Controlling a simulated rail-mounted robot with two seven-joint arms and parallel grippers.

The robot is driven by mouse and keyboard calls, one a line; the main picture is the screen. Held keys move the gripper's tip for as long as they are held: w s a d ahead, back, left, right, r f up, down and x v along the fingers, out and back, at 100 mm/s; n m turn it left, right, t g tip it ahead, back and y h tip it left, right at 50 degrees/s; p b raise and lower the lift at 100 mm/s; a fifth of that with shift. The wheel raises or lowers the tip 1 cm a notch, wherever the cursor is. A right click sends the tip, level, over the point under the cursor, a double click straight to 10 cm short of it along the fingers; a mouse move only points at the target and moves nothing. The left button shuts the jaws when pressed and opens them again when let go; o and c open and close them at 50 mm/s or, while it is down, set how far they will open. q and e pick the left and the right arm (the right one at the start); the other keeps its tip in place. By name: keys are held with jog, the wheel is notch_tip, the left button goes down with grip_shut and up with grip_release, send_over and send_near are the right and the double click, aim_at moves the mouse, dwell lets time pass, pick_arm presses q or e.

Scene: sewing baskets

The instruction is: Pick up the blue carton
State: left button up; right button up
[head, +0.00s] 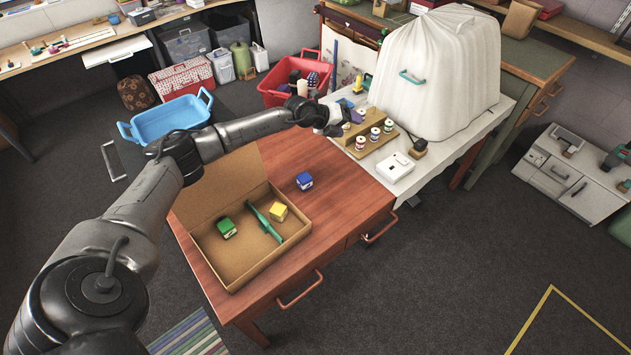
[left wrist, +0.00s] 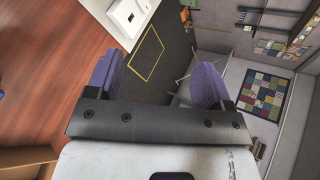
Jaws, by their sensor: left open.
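The blue carton (head: 304,181) is a small blue block with a pale label. It stands on the red-brown wooden table (head: 340,175), just right of the open cardboard box (head: 248,268). My left gripper (head: 345,119) is raised over the table's far edge, beyond the carton and apart from it. In the left wrist view its two purple fingers (left wrist: 157,78) are spread wide with nothing between them. A sliver of blue shows at that view's left edge, too small to identify. My right gripper is not in view.
The cardboard box holds a green carton (head: 227,228), a yellow carton (head: 278,211) and a green tool (head: 263,222). A white table with spools (head: 375,134), a white device (head: 395,167) and a covered bulky thing (head: 435,75) adjoins at right. The wood right of the blue carton is clear.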

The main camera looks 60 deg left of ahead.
pick_arm(q)
jog(key=s+a+f+n+g+y, duration=0.1)
jog(key=s+a+f+g+y, duration=0.1)
jog(key=s+a+f+g, duration=0.25)
jog(key=n+g, duration=0.6)
jog(key=g, duration=0.1)
send_near(304, 177)
jog(key=shift+y, duration=0.4)
jog(key=f+b, duration=0.4)
jog(key=b, duration=0.1)
jog(key=f+b, duration=0.2)
jog(key=shift+s+d+f, duration=0.15)
jog(key=shift+d+f, duration=0.25)
notch_tip(304, 177, down, 5)
jog(key=b, duration=0.5)
jog(key=shift+b, duration=0.3)
jog(key=shift+c, duration=0.3)
jog(key=c, duration=0.9)
jog(key=shift+r, duration=0.15)
jog(key=shift+c, duration=0.2)
